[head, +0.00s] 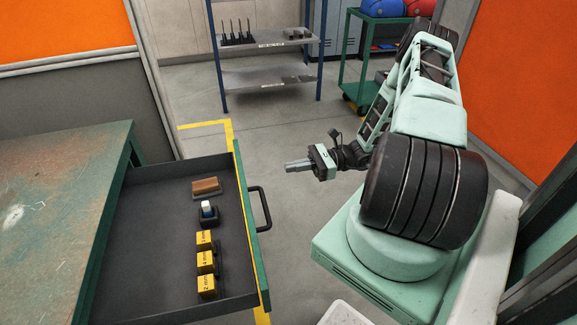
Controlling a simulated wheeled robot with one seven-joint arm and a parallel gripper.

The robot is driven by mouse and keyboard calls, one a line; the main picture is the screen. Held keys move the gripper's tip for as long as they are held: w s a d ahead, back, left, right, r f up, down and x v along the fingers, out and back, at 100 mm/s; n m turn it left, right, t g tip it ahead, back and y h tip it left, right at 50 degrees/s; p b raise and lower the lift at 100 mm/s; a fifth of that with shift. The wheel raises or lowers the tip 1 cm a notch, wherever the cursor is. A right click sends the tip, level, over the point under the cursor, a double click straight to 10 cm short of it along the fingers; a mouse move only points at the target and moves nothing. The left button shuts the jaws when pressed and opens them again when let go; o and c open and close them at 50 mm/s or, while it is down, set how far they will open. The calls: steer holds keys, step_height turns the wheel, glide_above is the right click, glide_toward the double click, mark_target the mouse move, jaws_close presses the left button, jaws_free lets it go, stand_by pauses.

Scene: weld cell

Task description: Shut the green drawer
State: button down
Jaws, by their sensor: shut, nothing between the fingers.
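The green drawer (243,213) is pulled out from under the green workbench at the left of the head view. Its green front faces right and carries a dark bar handle (262,207). Inside lie a wooden-backed brush (206,187), a dark holder with a white-topped item (208,213), and several yellow-labelled blocks in a row. My gripper (288,167) is shut and empty. In the picture it is up and to the right of the handle, apart from it, with its fingers pointing left.
The workbench (52,206) has a worn top. A grey shelf rack (266,76) stands at the back, beside a green cart (352,57) with blue and red items. Orange panels flank the cell. The floor between drawer and rack is clear.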

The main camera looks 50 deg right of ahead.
steer(key=x, duration=1.1)
steer(key=shift+p, duration=0.3)
steer(key=shift+w+a, duration=0.1)
steer(key=p+x, duration=0.3)
steer(key=x, duration=2.9)
steer(key=shift+p, duration=0.4)
steer(key=shift+r, duration=0.1)
